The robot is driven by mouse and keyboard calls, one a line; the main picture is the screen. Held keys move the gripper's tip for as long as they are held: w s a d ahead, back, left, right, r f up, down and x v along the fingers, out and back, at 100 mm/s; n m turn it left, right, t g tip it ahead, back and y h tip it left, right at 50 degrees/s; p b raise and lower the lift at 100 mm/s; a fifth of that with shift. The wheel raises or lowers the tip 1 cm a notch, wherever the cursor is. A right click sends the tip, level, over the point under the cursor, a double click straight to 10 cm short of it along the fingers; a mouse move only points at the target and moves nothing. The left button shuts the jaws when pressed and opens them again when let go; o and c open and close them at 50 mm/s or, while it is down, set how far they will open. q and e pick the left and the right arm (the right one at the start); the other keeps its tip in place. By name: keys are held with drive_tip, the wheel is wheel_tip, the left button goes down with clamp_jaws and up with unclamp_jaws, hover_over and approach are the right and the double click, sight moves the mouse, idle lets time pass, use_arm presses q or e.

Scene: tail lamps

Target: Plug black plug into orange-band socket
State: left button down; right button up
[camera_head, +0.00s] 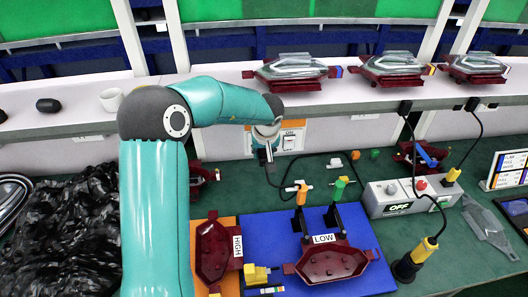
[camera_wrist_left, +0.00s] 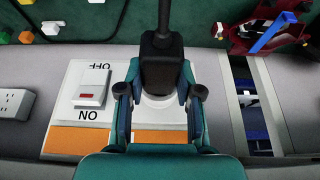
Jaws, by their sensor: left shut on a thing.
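My left gripper (camera_head: 266,133) is at the wall below the shelf, shut on the black plug (camera_head: 266,154). In the left wrist view the black plug (camera_wrist_left: 161,62) sits between the two fingers, its cable running up out of view. Behind it is the white socket plate (camera_wrist_left: 62,100), with a rocker switch marked ON and OFF and an orange band (camera_wrist_left: 80,140). The plug covers most of the round socket face. I cannot tell whether it is in the socket or just in front. In the head view the plate (camera_head: 291,141) is right of my gripper. My right gripper is out of view.
Below are a blue mat (camera_head: 375,272) with a dark red lamp housing (camera_head: 330,262) and a grey power box (camera_head: 395,197) reading OFF. Several clear-topped lamps (camera_head: 290,68) stand on the shelf above. A black bag (camera_head: 60,230) lies at the left.

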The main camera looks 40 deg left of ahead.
use_arm(q)
drive_tip(key=c, duration=0.7)
unclamp_jaws()
drive_tip(key=v, duration=1.2)
drive_tip(key=shift+f, duration=0.1)
